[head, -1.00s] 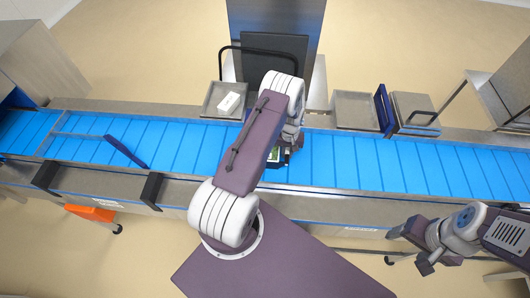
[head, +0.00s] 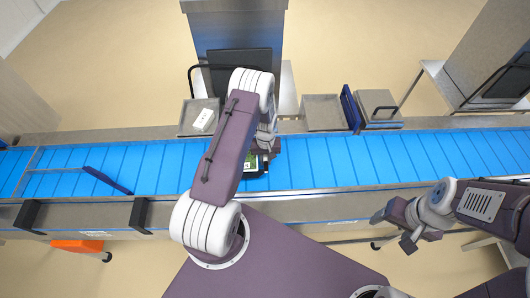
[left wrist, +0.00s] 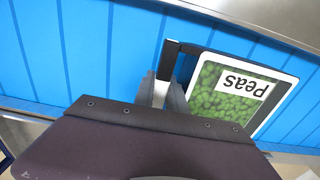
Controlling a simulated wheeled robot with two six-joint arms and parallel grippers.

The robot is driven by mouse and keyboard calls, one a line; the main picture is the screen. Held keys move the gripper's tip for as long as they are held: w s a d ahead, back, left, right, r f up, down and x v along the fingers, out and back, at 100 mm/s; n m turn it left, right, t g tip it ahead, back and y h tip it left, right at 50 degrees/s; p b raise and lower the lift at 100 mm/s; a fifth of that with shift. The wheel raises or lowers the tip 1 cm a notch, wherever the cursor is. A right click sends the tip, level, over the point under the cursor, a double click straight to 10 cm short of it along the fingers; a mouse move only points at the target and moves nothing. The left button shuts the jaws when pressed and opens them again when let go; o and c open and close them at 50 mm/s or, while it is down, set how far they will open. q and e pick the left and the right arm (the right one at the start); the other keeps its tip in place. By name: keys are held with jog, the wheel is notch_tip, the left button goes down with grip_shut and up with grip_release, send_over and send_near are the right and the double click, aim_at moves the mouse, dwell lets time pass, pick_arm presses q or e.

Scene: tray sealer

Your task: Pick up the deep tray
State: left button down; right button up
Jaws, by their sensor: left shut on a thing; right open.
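The deep tray (left wrist: 277,115) has a white rim, a dark edge and a green top film with a "Peas" label. In the left wrist view it is over the blue belt; whether it rests on it or is raised I cannot tell. In the head view only a small part of the tray (head: 252,160) shows beside my left arm. My left gripper (left wrist: 168,88) is shut on the tray's dark edge at its left side. In the head view my left arm mostly hides this gripper. My right gripper (head: 393,230) is open and empty, in front of the belt at the right.
The blue conveyor belt (head: 350,160) runs across the view, with a blue guide bar (head: 107,181) at left. Behind it are a shallow bin (head: 188,127) holding a white box (head: 203,118), an empty bin (head: 322,113) and a dark blue upright panel (head: 351,108). The belt at right is clear.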

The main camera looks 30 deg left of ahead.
pick_arm(q)
jog(key=s+d+p, duration=0.1)
jog(key=s+d, duration=0.6)
jog(key=s, duration=0.5)
jog(key=shift+s+d, duration=0.3)
jog(key=shift+d, duration=0.05)
